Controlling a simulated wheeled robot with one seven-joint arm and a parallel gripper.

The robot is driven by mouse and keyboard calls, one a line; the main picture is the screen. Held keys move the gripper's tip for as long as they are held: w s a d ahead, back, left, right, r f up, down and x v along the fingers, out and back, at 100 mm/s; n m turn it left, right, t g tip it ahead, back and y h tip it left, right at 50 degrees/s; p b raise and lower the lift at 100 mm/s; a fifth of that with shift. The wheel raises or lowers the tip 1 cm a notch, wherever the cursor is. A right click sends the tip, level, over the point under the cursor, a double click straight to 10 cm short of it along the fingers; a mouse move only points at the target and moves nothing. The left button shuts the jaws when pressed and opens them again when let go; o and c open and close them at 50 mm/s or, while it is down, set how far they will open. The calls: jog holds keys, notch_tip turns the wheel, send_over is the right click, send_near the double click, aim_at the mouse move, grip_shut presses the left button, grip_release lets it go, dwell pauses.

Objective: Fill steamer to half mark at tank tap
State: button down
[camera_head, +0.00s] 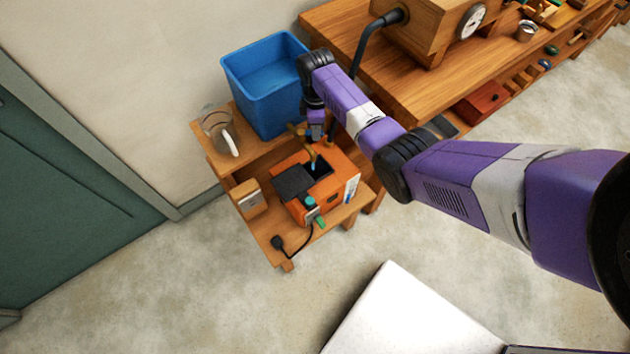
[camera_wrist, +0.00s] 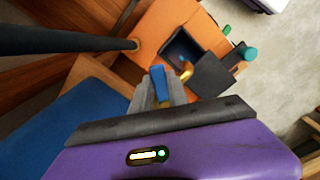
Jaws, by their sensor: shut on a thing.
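The orange steamer (camera_head: 345,187) stands on the lower shelf with its dark lid (camera_head: 293,181) swung open. Its dark filler opening (camera_head: 322,167) faces up; the opening also shows in the wrist view (camera_wrist: 178,47). The blue tank (camera_head: 257,66) stands on the upper shelf. Its brass tap (camera_head: 297,130) shows its spout (camera_wrist: 186,70) over the opening. My gripper (camera_head: 317,134) is at the tap, shut on the blue tap handle (camera_wrist: 159,80). A small light-blue streak, like water, shows below the spout. The water level and half mark cannot be made out.
A clear jug (camera_head: 217,130) stands on the upper shelf left of the tank. A black hose (camera_head: 366,43) runs down from the wooden box on the workbench (camera_head: 350,25). A cord with a black plug (camera_head: 278,242) lies at the shelf's front.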

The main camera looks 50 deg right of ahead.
jog(key=a+m+p, duration=0.1)
jog(key=m, duration=0.2)
jog(key=a+m+p, duration=0.1)
jog(key=m, duration=0.2)
jog(key=a+m+p, duration=0.2)
jog(key=m, duration=0.2)
jog(key=shift+s+r, duration=0.2)
jog(key=shift+s+a+f+m, duration=0.1)
jog(key=shift+a+m, duration=0.15)
jog(key=shift+m, duration=0.55)
jog(key=c, duration=1.3)
grip_release()
jog(key=shift+s, duration=0.1)
notch_tip(320, 180, up, 3)
jog(key=p, duration=0.3)
jog(key=shift+r, duration=2.45)
jog(key=shift+f, duration=0.1)
